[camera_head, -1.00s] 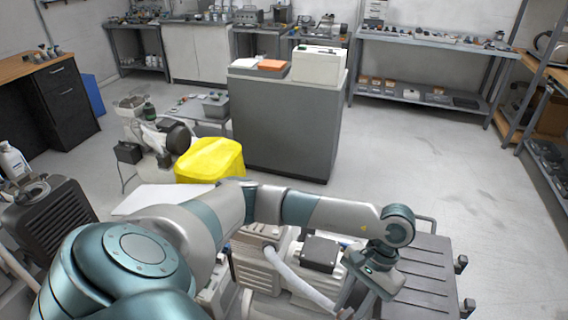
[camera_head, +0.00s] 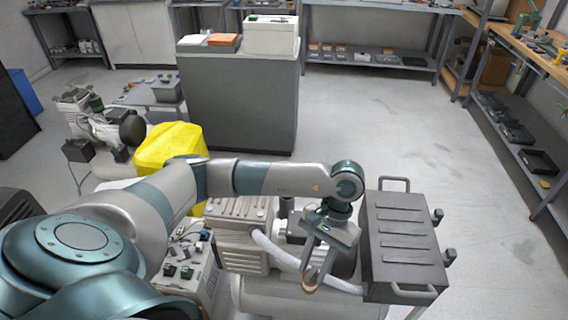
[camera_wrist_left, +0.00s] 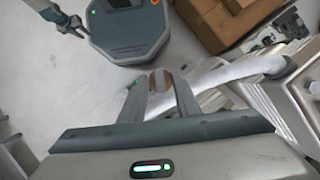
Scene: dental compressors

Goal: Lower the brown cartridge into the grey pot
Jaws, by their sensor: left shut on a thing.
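My left gripper (camera_head: 311,279) reaches in over the compressor and points down, shut on the brown cartridge (camera_head: 309,287). The cartridge looks like a small brown piece at the fingertips, in front of the white hose. In the left wrist view the gripper (camera_wrist_left: 160,92) has the brown cartridge (camera_wrist_left: 160,80) between its two grey fingers, beside the pale hose. I cannot make out the grey pot for certain in either view. A small teal and grey gripper, seemingly my right one (camera_wrist_left: 68,24), shows at the top left of the wrist view; its jaws are too small to read.
The white hose (camera_head: 275,252) curves past the fingers. A dark ribbed box (camera_head: 403,245) with handles stands close to their right. A ribbed pump head (camera_head: 240,212) lies to the left, with a yellow cover (camera_head: 170,145) behind. The floor to the right (camera_head: 500,240) is clear.

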